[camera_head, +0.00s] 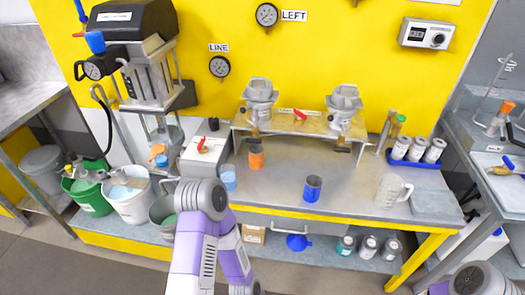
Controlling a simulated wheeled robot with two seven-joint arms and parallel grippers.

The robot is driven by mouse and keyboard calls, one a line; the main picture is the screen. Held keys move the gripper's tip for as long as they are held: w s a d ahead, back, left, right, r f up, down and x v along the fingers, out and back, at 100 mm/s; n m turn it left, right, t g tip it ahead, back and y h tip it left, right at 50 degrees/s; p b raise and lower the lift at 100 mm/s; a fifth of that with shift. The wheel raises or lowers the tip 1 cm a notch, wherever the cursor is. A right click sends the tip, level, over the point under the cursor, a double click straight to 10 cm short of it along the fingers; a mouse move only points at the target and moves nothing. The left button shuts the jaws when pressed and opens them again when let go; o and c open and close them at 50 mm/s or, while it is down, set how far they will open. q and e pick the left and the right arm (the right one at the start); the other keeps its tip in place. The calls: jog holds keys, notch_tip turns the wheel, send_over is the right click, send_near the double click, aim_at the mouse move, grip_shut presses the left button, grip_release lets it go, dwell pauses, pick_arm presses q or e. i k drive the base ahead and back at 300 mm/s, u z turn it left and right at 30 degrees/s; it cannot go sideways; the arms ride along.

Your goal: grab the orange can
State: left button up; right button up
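The orange can (256,158) stands upright on the grey worktable, left of its middle and below the left metal funnel unit. It is unobstructed, and nothing touches it. My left arm rises from the bottom, bends at a grey joint just in front of the table's left part, and runs back down out of the picture. Its gripper does not show. Only a piece of my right arm shows at the bottom right corner, and its gripper is out of the picture.
A pale blue cup (229,178) stands left of the can and a dark blue can (312,188) to its right. A clear jug (390,190) and a blue rack of bottles (418,158) stand farther right. A grey box (203,157) is at the left.

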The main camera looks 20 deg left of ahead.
aim_at(255, 152)
jog(key=k, duration=0.5)
jog(key=u, duration=1.95)
jog(key=i, duration=1.6)
jog(key=z, duration=2.1)
